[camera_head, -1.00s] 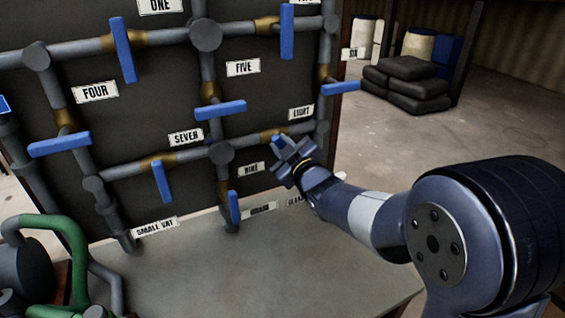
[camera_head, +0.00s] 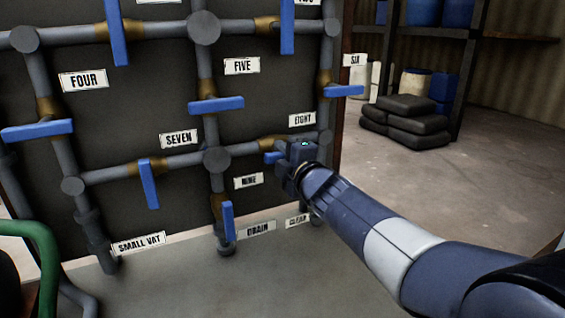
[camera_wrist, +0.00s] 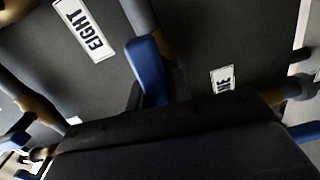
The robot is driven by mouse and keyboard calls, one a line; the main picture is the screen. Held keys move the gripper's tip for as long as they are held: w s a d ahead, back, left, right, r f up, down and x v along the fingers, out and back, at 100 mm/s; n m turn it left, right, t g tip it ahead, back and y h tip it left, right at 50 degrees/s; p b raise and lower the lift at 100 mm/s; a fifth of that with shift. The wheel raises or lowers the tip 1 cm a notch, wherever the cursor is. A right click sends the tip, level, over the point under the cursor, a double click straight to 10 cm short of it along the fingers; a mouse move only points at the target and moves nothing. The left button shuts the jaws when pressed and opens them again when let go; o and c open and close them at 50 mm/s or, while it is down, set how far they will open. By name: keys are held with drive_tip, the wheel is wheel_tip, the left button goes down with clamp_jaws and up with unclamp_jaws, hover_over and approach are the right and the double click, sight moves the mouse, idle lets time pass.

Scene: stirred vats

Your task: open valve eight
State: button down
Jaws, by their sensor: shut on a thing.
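The valve eight handle is blue and shows at its left end in the head view (camera_head: 272,158), just below the brass fitting on a horizontal pipe. My gripper (camera_head: 287,156) covers the rest of it and is shut on it. The label EIGHT (camera_head: 302,119) is just above. In the wrist view the blue handle (camera_wrist: 147,65) stands up beyond the dark jaws, roughly in line with the grey pipe behind it. The EIGHT label (camera_wrist: 84,30) is at upper left there.
Valve seven's handle (camera_head: 148,184) hangs down to the left, and valve nine's (camera_head: 228,222) hangs down below left. Valve five's handle (camera_head: 216,104) and valve six's (camera_head: 344,91) lie across their pipes. Floor right of the panel (camera_head: 440,190) is clear; dark sacks (camera_head: 408,122) lie behind.

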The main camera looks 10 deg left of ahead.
drive_tip(key=shift+n+b, duration=0.35)
drive_tip(key=shift+n, duration=0.35)
drive_tip(key=c, duration=1.3)
unclamp_jaws()
drive_tip(key=p+v, duration=0.1)
drive_tip(key=v, duration=0.9)
drive_tip(key=shift+s+d, duration=0.2)
drive_tip(key=shift+s, duration=0.15)
drive_tip(key=shift+w, duration=0.1)
